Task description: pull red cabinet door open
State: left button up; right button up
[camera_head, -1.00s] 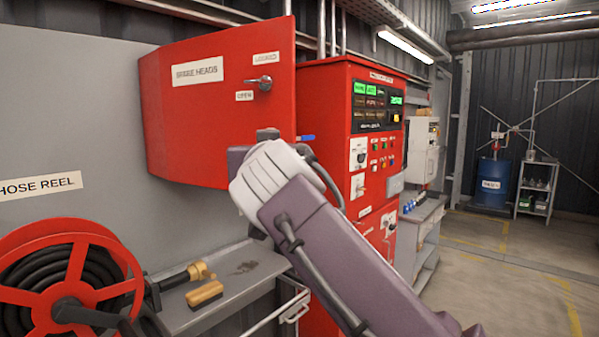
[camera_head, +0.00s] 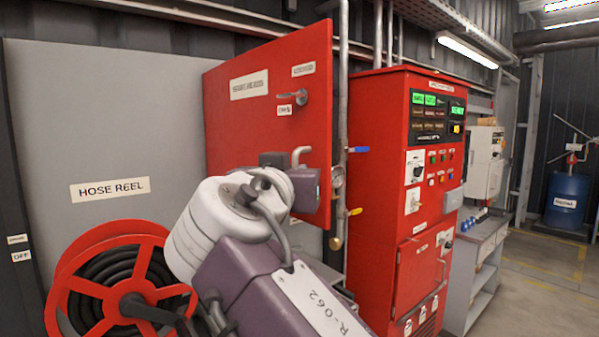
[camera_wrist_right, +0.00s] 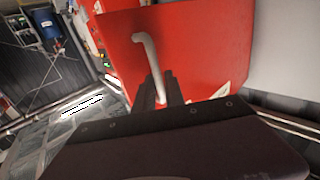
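The red cabinet door (camera_head: 245,125), labelled SPARE HEADS, is in the head view's upper middle. Its right edge stands out toward me, with the door at an angle to the grey wall. The cabinet inside is hidden. A small latch lever (camera_head: 292,96) points left between two labels. A bent grey pull handle (camera_head: 302,151) sits lower on the door; it also shows in the right wrist view (camera_wrist_right: 149,50). My right gripper (camera_wrist_right: 162,94) is at the pull handle's lower end, its dark fingers close together around it. My left gripper is out of view.
A hose reel (camera_head: 120,290) stands at lower left. Right of the door are a pipe with a gauge (camera_head: 337,176) and valves with blue (camera_head: 358,150) and yellow levers. A red control cabinet (camera_head: 375,200) stands beyond. Open floor lies at far right.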

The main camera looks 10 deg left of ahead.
jog(key=o, duration=0.3)
jog(key=shift+w+a+f, duration=0.2)
jog(key=shift+w+a, duration=0.05)
jog(key=shift+a, duration=0.1)
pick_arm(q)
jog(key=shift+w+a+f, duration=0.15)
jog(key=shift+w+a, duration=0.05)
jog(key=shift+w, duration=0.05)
pick_arm(e)
jog(key=shift+w, duration=0.15)
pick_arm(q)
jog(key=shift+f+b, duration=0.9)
pick_arm(e)
jog(key=s, duration=0.9)
jog(key=shift+a, duration=0.25)
